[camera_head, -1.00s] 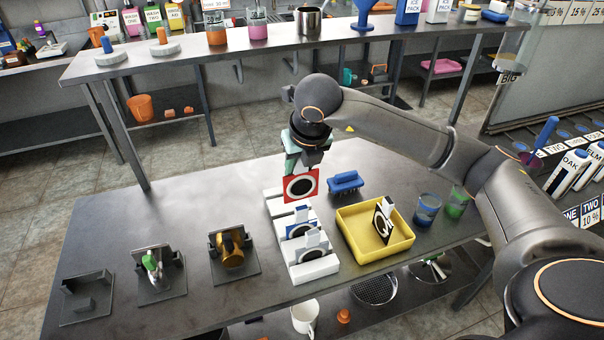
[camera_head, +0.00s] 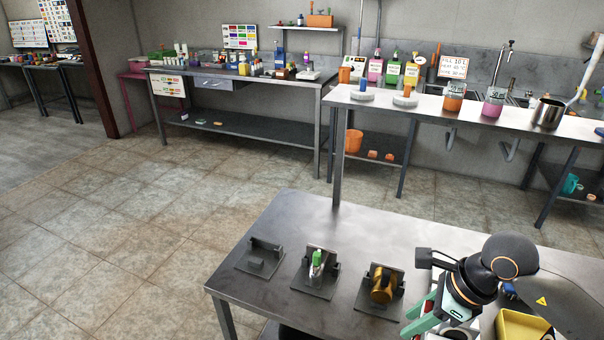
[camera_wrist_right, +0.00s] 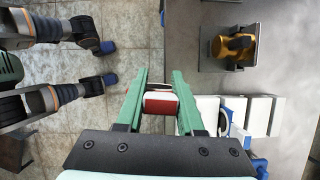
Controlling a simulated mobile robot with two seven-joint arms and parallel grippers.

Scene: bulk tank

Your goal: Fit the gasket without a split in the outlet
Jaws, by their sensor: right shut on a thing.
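My right gripper (camera_head: 428,318) has green fingers and is low over the steel table, near its front edge. It is shut on a red card with a gasket. Whether the gasket is split cannot be seen. A brass fitting (camera_head: 382,284) sits in a dark stand just left of the gripper in the head view. It also shows in the right wrist view (camera_wrist_right: 236,46). No outlet is clearly recognisable. My left gripper is not in view.
Left of the brass fitting are a stand with a white and green part (camera_head: 317,266) and an empty stand (camera_head: 263,256). White rack blocks (camera_wrist_right: 262,112) are right of the gripper in the wrist view. A yellow tray (camera_head: 520,328) is partly visible. Open floor lies left.

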